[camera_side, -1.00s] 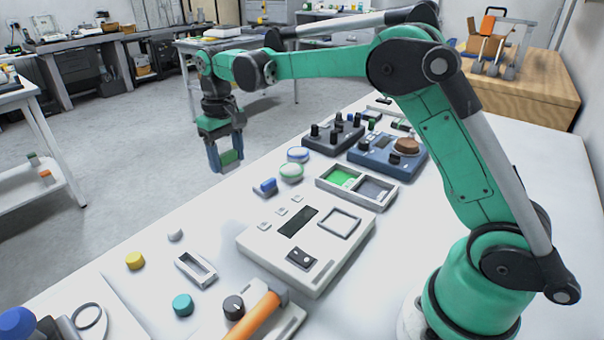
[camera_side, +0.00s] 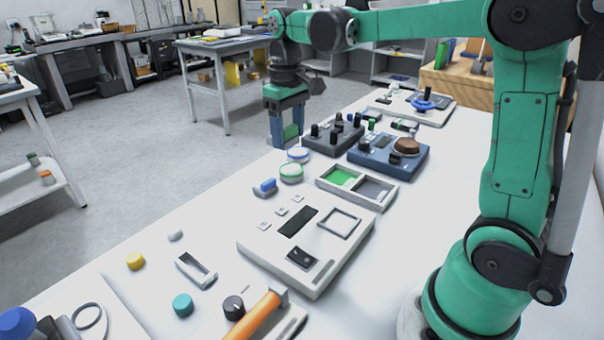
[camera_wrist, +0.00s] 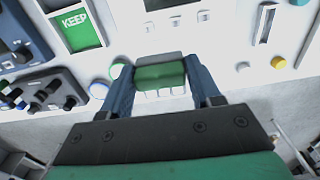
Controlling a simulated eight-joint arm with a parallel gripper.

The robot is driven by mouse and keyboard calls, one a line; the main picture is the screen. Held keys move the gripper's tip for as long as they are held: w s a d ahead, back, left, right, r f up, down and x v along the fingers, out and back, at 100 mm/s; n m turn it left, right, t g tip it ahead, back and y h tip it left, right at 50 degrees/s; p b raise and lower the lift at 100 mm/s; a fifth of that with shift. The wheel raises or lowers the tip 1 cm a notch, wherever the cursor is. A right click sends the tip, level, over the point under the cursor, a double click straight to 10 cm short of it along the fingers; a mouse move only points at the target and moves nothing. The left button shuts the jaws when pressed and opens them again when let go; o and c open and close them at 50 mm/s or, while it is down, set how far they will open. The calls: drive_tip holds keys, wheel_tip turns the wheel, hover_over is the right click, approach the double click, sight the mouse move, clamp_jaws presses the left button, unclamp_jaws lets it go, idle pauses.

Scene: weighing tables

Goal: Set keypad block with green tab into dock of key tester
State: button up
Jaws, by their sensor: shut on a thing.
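My gripper (camera_side: 286,138) hangs past the far edge of the white table in the side view. In the wrist view my gripper (camera_wrist: 164,88) is shut on a block with a green face (camera_wrist: 160,76), taken as the keypad block. A row of pale keys shows along its lower edge. In the side view the block (camera_side: 291,132) is a green patch between the fingers, mostly hidden. The key tester (camera_side: 272,240) is a flat white box with a dark display. A square frame, probably its dock (camera_side: 340,222), is empty. The tester's button end (camera_wrist: 188,30) shows in the wrist view.
A tray (camera_side: 330,190) with green and grey compartments lies behind the tester; its green part reads KEEP in the wrist view.

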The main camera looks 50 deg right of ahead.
approach(345, 226)
drive_tip(key=shift+f, duration=2.65)
drive_tip(key=shift+f, duration=0.6)
drive_tip(key=o, duration=1.4)
drive_tip(key=shift+c, duration=0.2)
drive_tip(key=shift+r, duration=0.1)
